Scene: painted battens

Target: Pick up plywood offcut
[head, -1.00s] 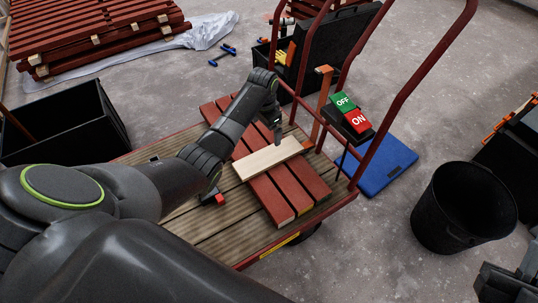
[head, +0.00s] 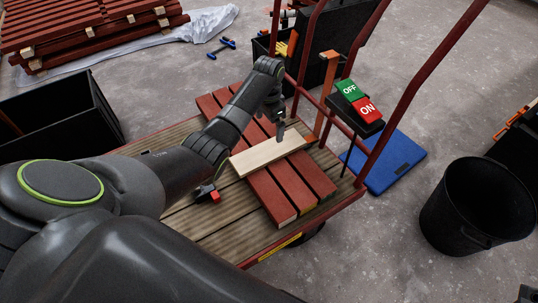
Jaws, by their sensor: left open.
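The plywood offcut (head: 262,157) is a pale, flat rectangular board. It lies across several red-brown painted battens (head: 268,194) on the cart's slatted deck. My left gripper (head: 281,136) points down at the far long edge of the offcut, near its right half. It is open and holds nothing. Whether its fingertips touch the board or stand just above it, I cannot tell. My left arm hides part of the deck and battens. My right gripper is not in view.
The cart's red handle rails (head: 422,90) rise right of the battens, with an OFF/ON sign box (head: 358,104) on them. A small red-and-black tool (head: 207,193) lies on the deck. A black bin (head: 474,205) and blue mat (head: 388,163) are on the floor right.

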